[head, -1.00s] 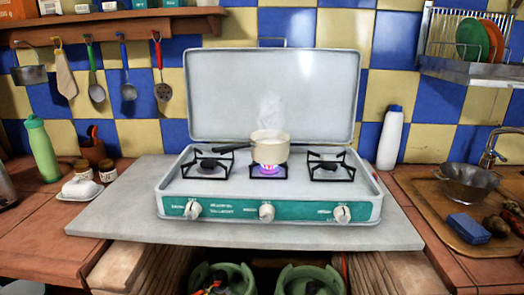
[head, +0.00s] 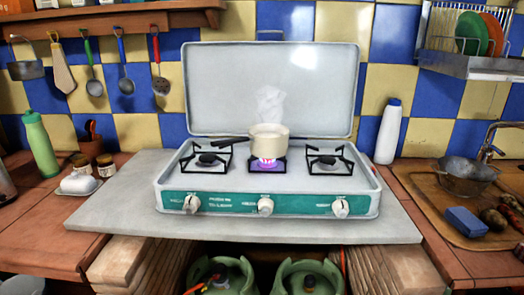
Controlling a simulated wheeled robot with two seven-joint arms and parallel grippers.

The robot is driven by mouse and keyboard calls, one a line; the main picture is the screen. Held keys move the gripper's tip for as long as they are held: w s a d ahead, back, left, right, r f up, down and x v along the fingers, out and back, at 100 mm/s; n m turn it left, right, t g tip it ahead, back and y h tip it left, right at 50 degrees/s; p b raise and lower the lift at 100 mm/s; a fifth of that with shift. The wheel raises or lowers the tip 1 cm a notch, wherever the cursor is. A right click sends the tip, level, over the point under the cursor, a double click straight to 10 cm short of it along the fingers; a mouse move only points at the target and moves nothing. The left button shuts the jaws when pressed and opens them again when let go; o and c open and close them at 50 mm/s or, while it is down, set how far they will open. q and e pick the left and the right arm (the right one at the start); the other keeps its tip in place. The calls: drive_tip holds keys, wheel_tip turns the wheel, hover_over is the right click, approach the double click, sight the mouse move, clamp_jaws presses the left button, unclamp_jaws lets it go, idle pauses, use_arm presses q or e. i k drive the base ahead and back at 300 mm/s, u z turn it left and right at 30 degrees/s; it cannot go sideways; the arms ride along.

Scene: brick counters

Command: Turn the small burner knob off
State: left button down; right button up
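The small burner (head: 268,166) is the middle one on the white camping stove (head: 170,200), and a pink-violet flame burns on it. Its knob seems to be the middle white knob (head: 265,206) on the green front panel. A left knob (head: 191,204) and a right knob (head: 340,208) sit on the same panel. A cream saucepan (head: 269,141) with a dark handle stands over the flame and steams. The left and right burners show no flame. Neither of my grippers is in view.
The stove stands on a grey slab (head: 110,215). A green bottle (head: 40,145) and a butter dish (head: 79,184) are at left. A white bottle (head: 389,131), colander (head: 467,178) and blue sponge (head: 466,221) are at right. The space before the knobs is clear.

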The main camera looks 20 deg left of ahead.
sight(263, 202)
drive_tip(key=u, duration=0.55)
drive_tip(key=k, duration=1.3)
drive_tip(key=u, duration=1.25)
drive_tip(key=i, duration=1.3)
drive_tip(key=z, duration=0.8)
